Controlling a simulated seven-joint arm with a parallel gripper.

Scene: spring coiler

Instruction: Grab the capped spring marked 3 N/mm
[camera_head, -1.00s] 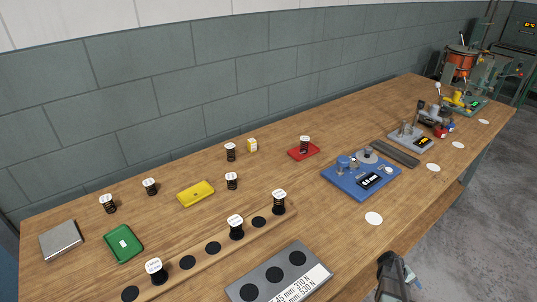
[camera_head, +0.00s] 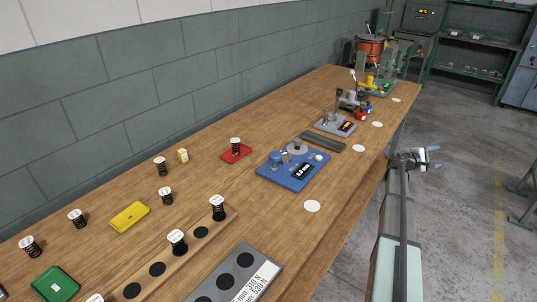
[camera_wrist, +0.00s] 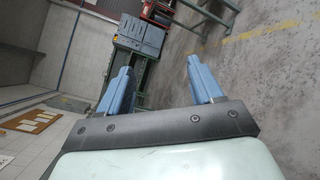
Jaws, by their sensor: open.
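Several dark springs with white caps stand on the wooden bench in the head view. Two stand on the wooden rail, one (camera_head: 218,209) at its far end and one (camera_head: 177,243) nearer. Others stand loose: one (camera_head: 160,167) near the wall, one (camera_head: 166,197), one (camera_head: 77,219) and one (camera_head: 30,247) at the left. One (camera_head: 236,147) stands on the red tray. The cap markings are too small to read, so I cannot tell which is 3 N/mm. My gripper (camera_head: 436,157) is open and empty, off the bench's right edge; its blue fingers (camera_wrist: 158,68) show apart in the wrist view.
The bench holds a yellow block (camera_head: 129,217), a green tray (camera_head: 55,284), a red tray (camera_head: 228,157), a blue gauge device (camera_head: 284,179) and a grey plate with dark discs (camera_head: 225,276). Machines stand at the far end. Open floor (camera_head: 465,220) lies right of the bench.

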